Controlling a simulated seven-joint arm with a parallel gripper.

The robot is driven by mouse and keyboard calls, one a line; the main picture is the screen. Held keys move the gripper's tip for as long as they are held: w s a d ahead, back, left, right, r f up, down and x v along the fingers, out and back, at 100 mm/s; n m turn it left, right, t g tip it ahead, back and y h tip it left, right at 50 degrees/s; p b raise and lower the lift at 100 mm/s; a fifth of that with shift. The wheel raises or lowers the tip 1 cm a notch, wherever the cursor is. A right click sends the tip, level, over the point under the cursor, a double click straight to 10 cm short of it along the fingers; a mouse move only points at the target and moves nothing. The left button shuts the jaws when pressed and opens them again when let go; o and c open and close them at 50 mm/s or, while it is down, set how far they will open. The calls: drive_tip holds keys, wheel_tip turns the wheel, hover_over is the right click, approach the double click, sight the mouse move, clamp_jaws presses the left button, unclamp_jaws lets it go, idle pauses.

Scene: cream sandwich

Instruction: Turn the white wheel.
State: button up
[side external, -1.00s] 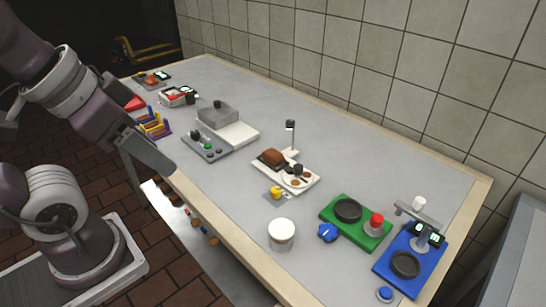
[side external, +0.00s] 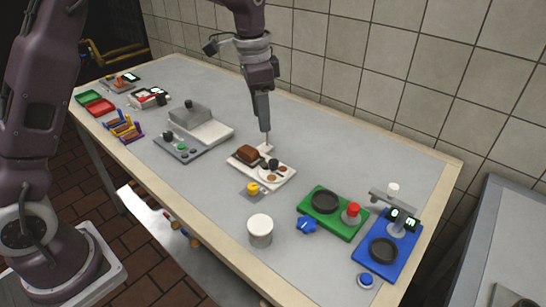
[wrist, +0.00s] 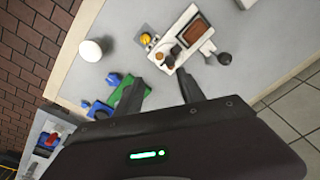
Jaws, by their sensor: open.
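A small white round knob (side external: 393,188), the closest match to a white wheel, sits on top of the grey bar of the blue station at the right in the side view. I cannot tell it apart in the wrist view. My gripper (side external: 264,128) points down near the white tray with the brown block, left of the knob and apart from it. In the wrist view my gripper (wrist: 160,86) shows two spread fingers with nothing between them. In the side view the fingers cover part of the post behind the tray.
The white tray (side external: 284,179) holds a brown block and small round items. A green station (side external: 345,231) with a red knob stands beside the blue base (side external: 366,257). A white-lidded jar (side external: 260,229) stands near the front edge. The table's back right is clear.

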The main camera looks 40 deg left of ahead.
drive_tip(key=m+g, duration=0.1)
drive_tip(key=m, duration=0.1)
hover_over(274, 161)
wheel_tip(274, 161, down, 9)
drive_tip(key=shift+r, duration=0.1)
wheel_tip(274, 161, down, 7)
drive_tip(key=shift+f, duration=0.1)
clamp_jaws()
